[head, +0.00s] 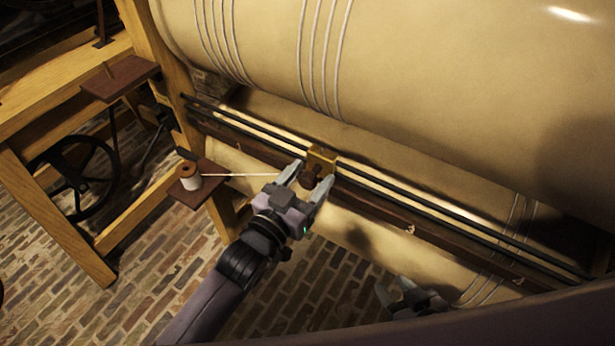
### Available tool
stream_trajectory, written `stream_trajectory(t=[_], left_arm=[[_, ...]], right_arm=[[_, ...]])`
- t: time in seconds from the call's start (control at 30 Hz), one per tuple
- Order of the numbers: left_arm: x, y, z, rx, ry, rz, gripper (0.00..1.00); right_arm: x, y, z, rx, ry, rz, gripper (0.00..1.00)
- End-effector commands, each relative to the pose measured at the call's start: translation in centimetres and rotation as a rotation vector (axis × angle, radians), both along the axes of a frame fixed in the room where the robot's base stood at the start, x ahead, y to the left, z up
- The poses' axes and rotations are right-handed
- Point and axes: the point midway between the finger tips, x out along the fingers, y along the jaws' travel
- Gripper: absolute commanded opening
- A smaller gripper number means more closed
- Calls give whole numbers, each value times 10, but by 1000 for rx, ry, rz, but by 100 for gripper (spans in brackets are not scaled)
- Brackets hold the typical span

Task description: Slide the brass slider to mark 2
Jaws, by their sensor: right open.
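The brass slider (322,157) sits on the dark rail (375,190) that runs slantwise below the large roller. A brown knob (310,179) shows at its front. My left gripper (313,174) is at the slider, with its fingers apart on either side of the knob. I cannot tell whether the fingers press on the knob. My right gripper (408,298) is low in the view, open and away from the slider, partly hidden by a dark edge. Small pale marks (410,230) show along the rail; their numbers cannot be read.
A large tan roller (450,110) with cords fills the upper right. A wooden frame (160,205) stands on the left. The brick floor is below.

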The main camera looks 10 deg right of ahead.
Motion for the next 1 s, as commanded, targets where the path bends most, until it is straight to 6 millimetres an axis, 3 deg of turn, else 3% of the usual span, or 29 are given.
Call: stream_trajectory(t=[0.33, 0.8, 1.0], left_arm=[[-3, 3, -1, 1, 1, 1, 60], [-50, 40, -1, 0, 2, 1, 60], [-57, 44, 0, -1, 1, 0, 60]], right_arm=[[0, 0, 0, 1, 0, 1, 43], [0, 0, 1, 1, 0, 1, 43], [0, 0, 1, -1, 0, 1, 43]])
